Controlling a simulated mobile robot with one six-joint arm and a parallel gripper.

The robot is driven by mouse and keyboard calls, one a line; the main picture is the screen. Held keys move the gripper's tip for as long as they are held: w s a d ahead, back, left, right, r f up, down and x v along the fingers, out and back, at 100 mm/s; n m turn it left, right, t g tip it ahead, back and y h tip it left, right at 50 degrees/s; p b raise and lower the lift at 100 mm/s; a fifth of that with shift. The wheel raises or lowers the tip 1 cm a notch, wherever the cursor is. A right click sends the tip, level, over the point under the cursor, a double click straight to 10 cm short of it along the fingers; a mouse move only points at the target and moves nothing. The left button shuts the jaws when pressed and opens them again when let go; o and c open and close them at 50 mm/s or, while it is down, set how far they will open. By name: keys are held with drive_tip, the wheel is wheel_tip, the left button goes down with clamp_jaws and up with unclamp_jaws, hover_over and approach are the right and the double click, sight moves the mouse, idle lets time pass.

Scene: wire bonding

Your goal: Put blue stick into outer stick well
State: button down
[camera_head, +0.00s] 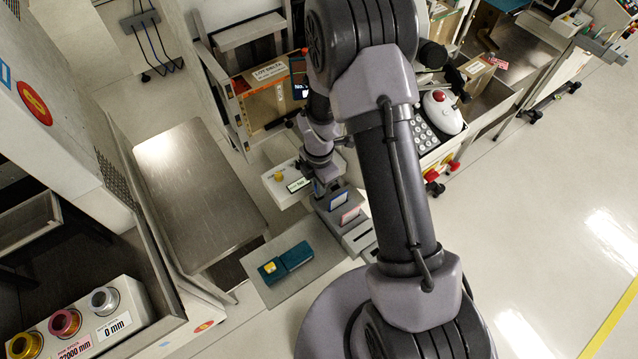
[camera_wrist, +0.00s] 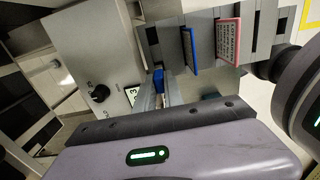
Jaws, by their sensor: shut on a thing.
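My gripper (camera_wrist: 160,94) is shut on a small blue stick (camera_wrist: 158,79), whose blue end shows between the fingers in the wrist view. In the head view my gripper (camera_head: 318,186) is low, between a white device and a grey stepped block. The grey block (camera_head: 357,238) has dark slots; it also shows in the wrist view (camera_wrist: 157,38). A blue-framed card (camera_head: 338,197) and a pink-framed card (camera_head: 350,215) stand upright in it. The stick is beside the block's end near the blue card. Its lower end and any well under it are hidden.
The white device (camera_head: 280,177) with a knob and small display stands close to my gripper. A teal case (camera_head: 286,262) lies on a grey plate. A bare metal table (camera_head: 195,180) is at left; spools (camera_head: 64,323) stand lower left.

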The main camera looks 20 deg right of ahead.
drive_tip(key=shift+f+b, duration=1.4)
drive_tip(key=shift+f, duration=0.45)
drive_tip(key=c, duration=1.4)
unclamp_jaws()
drive_tip(key=shift+o, duration=0.2)
drive_tip(key=shift+r, duration=0.15)
wheel_tip(320, 180, up, 12)
drive_tip(key=p, duration=0.4)
drive_tip(key=shift+s, duration=0.1)
drive_tip(key=shift+f, duration=0.2)
